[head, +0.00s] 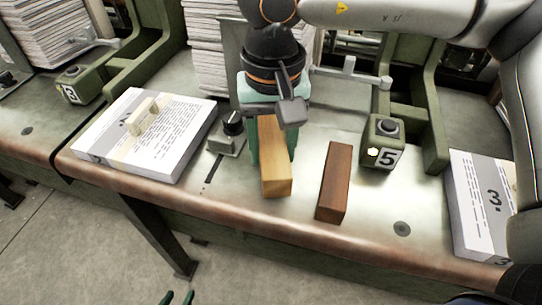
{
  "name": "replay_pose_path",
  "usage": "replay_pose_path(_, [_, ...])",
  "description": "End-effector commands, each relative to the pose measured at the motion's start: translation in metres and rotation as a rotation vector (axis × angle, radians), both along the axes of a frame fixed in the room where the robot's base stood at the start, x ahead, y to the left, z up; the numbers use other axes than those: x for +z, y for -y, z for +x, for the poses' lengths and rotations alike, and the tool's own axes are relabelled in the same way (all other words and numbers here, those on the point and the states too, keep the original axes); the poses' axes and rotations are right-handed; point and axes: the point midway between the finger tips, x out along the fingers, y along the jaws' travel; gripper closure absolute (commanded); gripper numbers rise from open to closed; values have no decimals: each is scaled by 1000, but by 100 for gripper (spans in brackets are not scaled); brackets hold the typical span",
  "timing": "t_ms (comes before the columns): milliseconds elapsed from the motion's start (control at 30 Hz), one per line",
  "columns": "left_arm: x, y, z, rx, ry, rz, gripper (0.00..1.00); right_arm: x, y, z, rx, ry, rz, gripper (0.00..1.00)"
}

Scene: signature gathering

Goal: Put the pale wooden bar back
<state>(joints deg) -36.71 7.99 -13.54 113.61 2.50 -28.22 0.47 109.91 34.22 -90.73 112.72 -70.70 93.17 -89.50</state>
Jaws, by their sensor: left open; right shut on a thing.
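The pale wooden bar (274,172) is in the middle of the head view, its near end pointing toward the table's front edge. My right gripper (270,132) reaches in from above and is shut on the bar's far part, green fingers on both sides. I cannot tell whether the bar touches the table (225,188) or hangs just above it. A dark reddish-brown bar (335,182) lies to its right, apart from it.
A paper stack (165,150) with a small pale block (144,117) on it lies left. A small knobbed device (228,138) stands beside the held bar. A green box marked 5 (382,145) and another paper stack (480,200) are right.

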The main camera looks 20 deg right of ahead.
Motion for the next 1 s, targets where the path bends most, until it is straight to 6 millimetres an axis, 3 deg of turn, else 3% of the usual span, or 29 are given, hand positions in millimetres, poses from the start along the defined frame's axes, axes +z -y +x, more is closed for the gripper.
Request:
replay_pose_path(300, [-4,0,-1,-1,-9,2,50,-37,1,7,-2,0,-1,100])
replay_pose_path(700, [-9,2,-2,-4,-10,-1,50,-45,1,7,-3,0,1,100])
replay_pose_path(733, [-8,3,-2,-6,-10,-2,50,-45,1,7,-3,0,1,49])
replay_pose_path(1000, [-4,4,0,-8,-5,-4,50,-43,1,7,-3,1,0,20])
